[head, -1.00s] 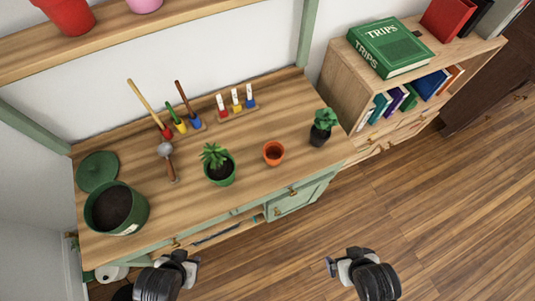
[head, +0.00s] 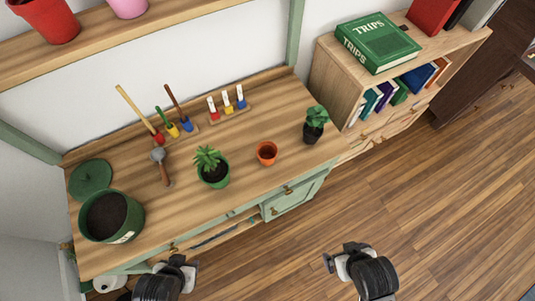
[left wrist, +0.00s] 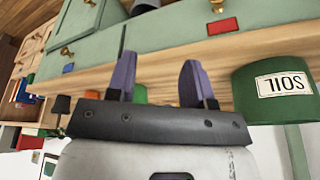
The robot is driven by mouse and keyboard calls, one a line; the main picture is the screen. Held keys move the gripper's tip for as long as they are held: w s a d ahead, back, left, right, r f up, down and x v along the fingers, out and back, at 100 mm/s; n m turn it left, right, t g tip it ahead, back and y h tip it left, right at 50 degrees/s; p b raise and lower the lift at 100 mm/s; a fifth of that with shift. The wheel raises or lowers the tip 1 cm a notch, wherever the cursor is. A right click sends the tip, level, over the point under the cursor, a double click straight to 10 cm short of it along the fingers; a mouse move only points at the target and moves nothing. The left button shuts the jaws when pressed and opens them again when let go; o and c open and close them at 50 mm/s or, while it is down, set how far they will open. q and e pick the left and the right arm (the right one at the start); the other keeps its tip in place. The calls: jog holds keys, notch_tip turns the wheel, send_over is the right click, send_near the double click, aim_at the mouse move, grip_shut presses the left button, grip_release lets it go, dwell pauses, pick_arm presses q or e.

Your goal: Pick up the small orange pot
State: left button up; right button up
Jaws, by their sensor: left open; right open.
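The small orange pot (head: 266,153) stands upright on the wooden bench top (head: 240,185), between the green pot with a leafy plant (head: 212,166) and a dark pot with a plant (head: 314,125). It looks empty. My left gripper (head: 179,264) is open and empty, low in front of the bench. My right gripper (head: 342,257) is open and empty over the floor, to the right of the bench front. In the left wrist view my left fingers (left wrist: 157,80) stand apart with nothing between them. An orange patch, perhaps the pot, shows partly hidden behind the gripper body there.
A green soil bin (head: 112,214) stands at the bench's left end, its lid (head: 90,179) behind it. A trowel (head: 161,166), upright tools (head: 172,120) and small labelled markers (head: 227,103) sit further back. A bookcase (head: 330,72) stands right. Bench drawers face me.

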pick_arm(q)
jog(key=o, duration=1)
jog(key=shift+c, duration=0.2)
